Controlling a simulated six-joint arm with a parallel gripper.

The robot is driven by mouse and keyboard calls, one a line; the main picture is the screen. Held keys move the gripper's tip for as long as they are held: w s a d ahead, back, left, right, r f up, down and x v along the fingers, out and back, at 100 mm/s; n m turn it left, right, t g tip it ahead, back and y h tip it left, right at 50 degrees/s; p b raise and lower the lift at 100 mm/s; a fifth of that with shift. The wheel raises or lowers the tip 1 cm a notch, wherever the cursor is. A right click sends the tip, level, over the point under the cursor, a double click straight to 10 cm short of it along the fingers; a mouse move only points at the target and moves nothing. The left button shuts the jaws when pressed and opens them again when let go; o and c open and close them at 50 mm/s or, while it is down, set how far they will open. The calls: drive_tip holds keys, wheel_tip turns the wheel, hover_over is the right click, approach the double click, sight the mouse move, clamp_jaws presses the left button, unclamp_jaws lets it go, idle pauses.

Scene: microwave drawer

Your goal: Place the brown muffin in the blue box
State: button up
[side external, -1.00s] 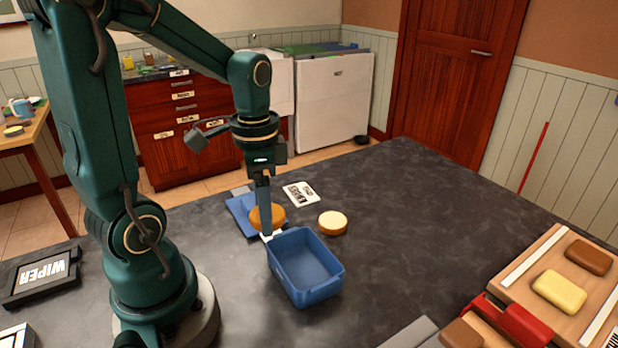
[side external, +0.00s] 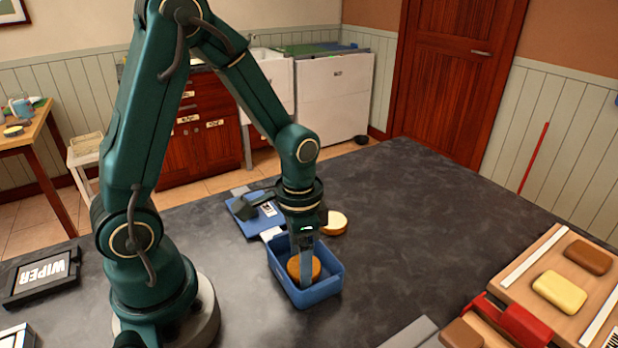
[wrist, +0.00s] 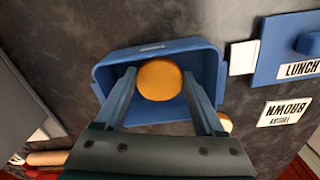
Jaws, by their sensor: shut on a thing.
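The brown muffin (side external: 303,268) is a round orange-brown cake, inside the walls of the open blue box (side external: 318,294). My gripper (side external: 305,276) points down into the box, shut on the muffin. In the wrist view, the muffin (wrist: 159,79) sits between the two fingers of my gripper (wrist: 159,76), with the box (wrist: 150,52) around it. I cannot tell whether the muffin touches the box floor.
A pale-topped round cake (side external: 336,222) sits behind the box, partly hidden by my wrist. A blue lid (side external: 243,211) lies behind left; its label reads LUNCH in the wrist view. A wooden drawer with soap-like blocks (side external: 560,291) is at right. The table's middle right is clear.

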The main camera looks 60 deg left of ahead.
drive_tip(key=shift+f, duration=0.1)
drive_tip(key=o, duration=1.3)
wheel_tip(320, 180, up, 11)
drive_tip(key=shift+s+d+r+n+t, duration=0.35)
drive_tip(key=shift+s+r+n+t, duration=0.25)
drive_tip(key=shift+s+t, duration=0.35)
drive_tip(key=shift+s+d+r+n+t, duration=0.45)
drive_tip(key=shift+s+r+t, duration=0.3)
drive_tip(key=shift+s+t, duration=0.2)
drive_tip(key=shift+s+d+r+n+t, duration=0.3)
drive_tip(key=shift+s+r+n+t, duration=0.3)
drive_tip(key=shift+s+t, duration=0.35)
